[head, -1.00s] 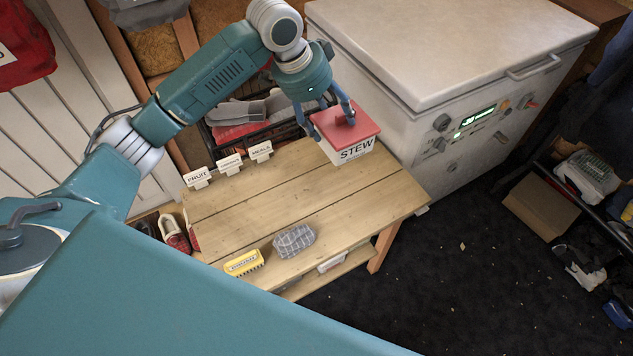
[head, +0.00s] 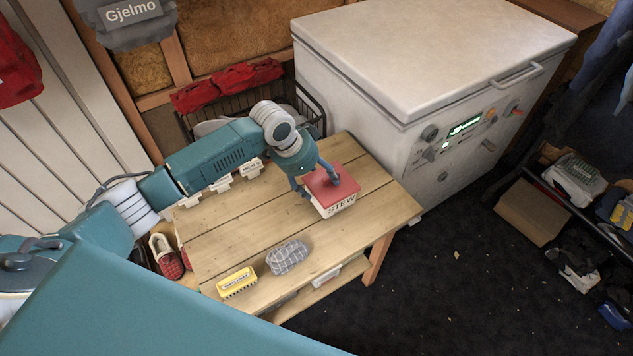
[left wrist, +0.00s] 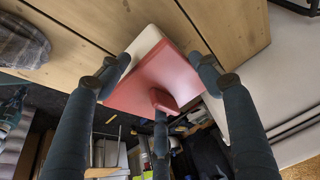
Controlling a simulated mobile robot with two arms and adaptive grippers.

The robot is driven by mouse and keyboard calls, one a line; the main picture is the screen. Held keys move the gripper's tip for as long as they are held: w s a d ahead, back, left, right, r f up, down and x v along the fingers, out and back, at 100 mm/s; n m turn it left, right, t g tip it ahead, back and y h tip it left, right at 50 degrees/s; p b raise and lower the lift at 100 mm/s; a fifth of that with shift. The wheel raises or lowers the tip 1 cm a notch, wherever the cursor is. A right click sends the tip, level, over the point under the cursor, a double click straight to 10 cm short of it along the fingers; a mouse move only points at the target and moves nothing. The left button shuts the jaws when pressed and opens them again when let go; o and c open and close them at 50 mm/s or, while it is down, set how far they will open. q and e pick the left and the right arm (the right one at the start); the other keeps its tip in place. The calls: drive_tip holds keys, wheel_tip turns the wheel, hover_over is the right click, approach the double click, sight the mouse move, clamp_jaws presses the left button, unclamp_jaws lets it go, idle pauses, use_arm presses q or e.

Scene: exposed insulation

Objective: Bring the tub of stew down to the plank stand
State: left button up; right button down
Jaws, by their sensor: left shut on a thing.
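The tub of stew (head: 341,205) is a white box with a red lid and the word STEW on its side. In the head view it is at the right part of the plank stand (head: 222,233). My left gripper (head: 324,184) is shut on the tub from above, its fingers around the red lid. In the left wrist view the red lid (left wrist: 158,82) sits between the fingers, with the planks behind it. I cannot tell whether the tub's underside touches the planks. My right gripper is not in view.
A grey cloth-like bundle (head: 287,257) and a yellow brush (head: 237,282) lie near the stand's front edge. White label cards (head: 220,184) stand along its back, partly behind my arm. A white chest freezer (head: 400,130) stands behind right. Checked slippers (head: 166,258) are at the left.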

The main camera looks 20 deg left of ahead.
use_arm(q)
drive_tip(key=shift+w+f, duration=0.1)
drive_tip(key=shift+f, duration=0.65)
drive_tip(key=o, duration=1.9)
drive_tip(key=shift+f, duration=0.15)
drive_tip(key=shift+a+r, duration=0.1)
drive_tip(key=shift+r, duration=0.35)
drive_tip(key=v, duration=1.1)
drive_tip(key=shift+s+r, duration=0.15)
drive_tip(key=shift+s, duration=0.15)
